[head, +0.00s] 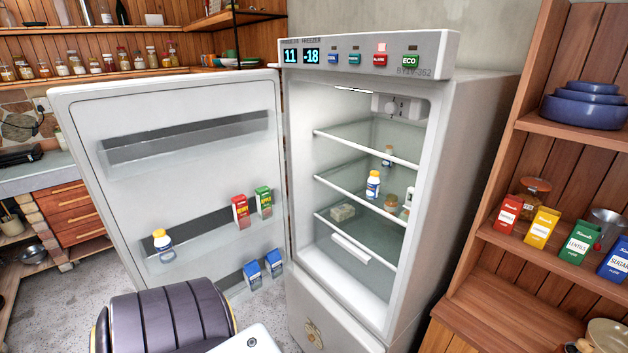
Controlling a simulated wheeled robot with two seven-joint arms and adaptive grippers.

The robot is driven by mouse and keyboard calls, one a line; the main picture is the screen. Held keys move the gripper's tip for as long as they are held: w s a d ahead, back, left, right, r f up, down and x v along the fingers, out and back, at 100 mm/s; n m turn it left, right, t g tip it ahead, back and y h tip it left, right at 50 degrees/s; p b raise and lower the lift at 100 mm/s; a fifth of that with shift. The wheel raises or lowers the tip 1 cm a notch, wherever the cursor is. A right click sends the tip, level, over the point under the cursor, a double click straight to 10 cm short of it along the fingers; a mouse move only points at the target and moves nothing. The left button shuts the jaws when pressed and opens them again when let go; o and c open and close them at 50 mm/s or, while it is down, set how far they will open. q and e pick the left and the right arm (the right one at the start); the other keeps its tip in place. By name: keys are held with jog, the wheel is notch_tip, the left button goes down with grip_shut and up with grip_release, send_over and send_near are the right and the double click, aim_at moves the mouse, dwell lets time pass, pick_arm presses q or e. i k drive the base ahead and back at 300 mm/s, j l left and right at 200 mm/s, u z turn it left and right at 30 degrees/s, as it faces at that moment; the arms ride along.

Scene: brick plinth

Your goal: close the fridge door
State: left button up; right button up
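The white fridge (463,130) stands in the middle of the head view with its compartment facing me. Its door (85,130) is wide open, swung out to the left, with its inner side and shelves showing. The door shelves hold a white bottle (163,246), a red carton (241,211), a green carton (264,202) and two blue cartons (263,270). Inside the fridge, another white bottle (373,184) and a few small items stand on glass shelves. A dark, ribbed part of my arm shows at the bottom, in front of the door's lower part. Neither gripper is in view.
A wooden shelf unit (483,285) with colored boxes and blue bowls (584,108) stands close on the right of the fridge. A counter with drawers (72,213) is behind the door on the left. Grey floor (105,276) shows below the door.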

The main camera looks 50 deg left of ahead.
aim_at(171, 153)
jog(key=k+j, duration=0.4)
jog(key=j, duration=0.25)
jog(key=k+j+z, duration=0.1)
jog(key=k+j, duration=0.35)
jog(key=j, duration=0.2)
jog(key=k+j, duration=0.4)
jog(key=j, duration=0.2)
jog(key=k+j, duration=0.15)
jog(key=j, duration=0.2)
jog(key=k+j+z, duration=0.1)
jog(key=j, duration=0.25)
jog(key=k+j, duration=0.2)
jog(key=j, duration=0.6)
jog(key=k+j+z, duration=0.15)
jog(key=j, duration=0.45)
jog(key=i+j, duration=0.1)
jog(key=j, duration=0.25)
jog(key=i+j, duration=0.1)
jog(key=j, duration=0.25)
jog(key=i+j, duration=0.1)
jog(key=j, duration=0.3)
jog(key=l+z, duration=0.05)
